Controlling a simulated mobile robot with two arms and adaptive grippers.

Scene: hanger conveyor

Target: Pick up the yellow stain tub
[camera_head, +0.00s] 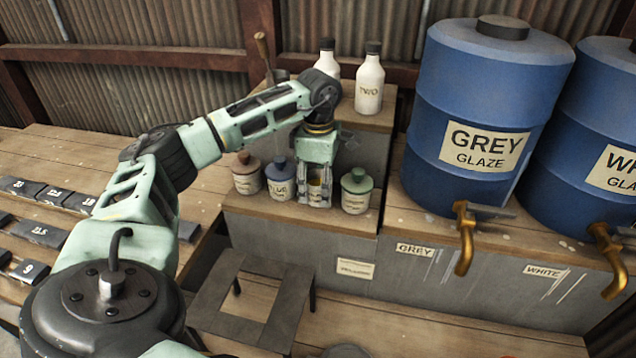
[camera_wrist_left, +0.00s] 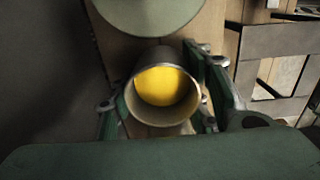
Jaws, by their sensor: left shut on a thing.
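The yellow stain tub (camera_wrist_left: 162,90) shows in the left wrist view as an open round tub with yellow inside, between the two fingers of my left gripper (camera_wrist_left: 160,112). In the head view my left gripper (camera_head: 318,188) points down at the lower shelf and is shut on the tub; only a small yellowish part of the tub (camera_head: 315,190) shows between the fingers. I cannot tell whether the tub still touches the shelf. My right gripper is not in view.
A brown-lidded tub (camera_head: 246,180) and a blue-lidded tub (camera_head: 280,185) stand left of the gripper, a green-lidded tub (camera_head: 356,197) close on its right. White bottles (camera_head: 369,88) stand on the shelf above. Blue glaze drums (camera_head: 480,110) stand at right, a small frame stand (camera_head: 245,315) below.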

